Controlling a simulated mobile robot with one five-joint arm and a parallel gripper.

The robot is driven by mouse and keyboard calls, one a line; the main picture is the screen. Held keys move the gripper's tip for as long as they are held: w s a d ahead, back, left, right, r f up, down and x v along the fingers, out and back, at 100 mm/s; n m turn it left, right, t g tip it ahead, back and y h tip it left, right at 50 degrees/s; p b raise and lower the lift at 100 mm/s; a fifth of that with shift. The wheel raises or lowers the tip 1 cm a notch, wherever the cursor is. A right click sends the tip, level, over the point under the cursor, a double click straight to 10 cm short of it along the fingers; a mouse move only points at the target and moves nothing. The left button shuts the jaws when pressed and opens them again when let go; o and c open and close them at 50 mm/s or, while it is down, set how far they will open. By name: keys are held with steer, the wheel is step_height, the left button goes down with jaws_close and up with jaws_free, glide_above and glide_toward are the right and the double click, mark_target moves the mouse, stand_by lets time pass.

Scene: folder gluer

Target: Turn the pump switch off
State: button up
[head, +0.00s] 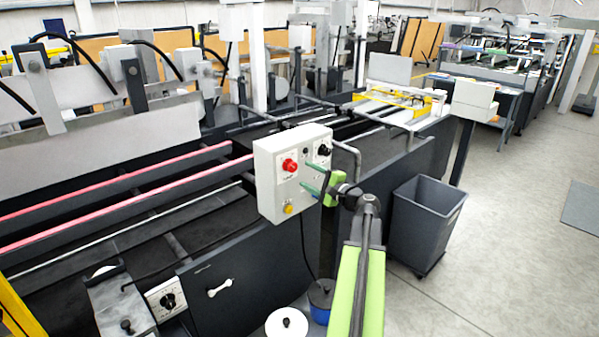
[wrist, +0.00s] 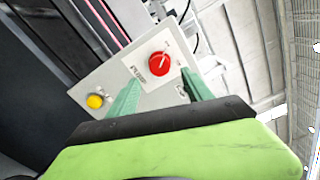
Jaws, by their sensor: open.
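A pale control box (head: 266,188) stands at the machine's side in the head view. The red round knob (head: 290,165) is on its front face, with a small label beside it that looks like "PUMP" in the wrist view. There the red knob (wrist: 159,64) shows between and beyond my two green fingertips. My gripper (head: 306,176) is open and empty, in front of the box face, just right of the red knob in the head view. I cannot tell whether a fingertip touches the box. The knob's exact setting is too small to read.
The same face carries a black knob (head: 324,150) at upper right and a yellow button (head: 288,209) below; the button also shows in the wrist view (wrist: 95,101). A grey bin (head: 425,220) stands to the right. Open floor (head: 530,240) lies beyond it.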

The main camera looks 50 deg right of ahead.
steer(key=s, duration=1.1)
steer(key=shift+s+a, duration=0.2)
steer(key=shift+a, duration=0.25)
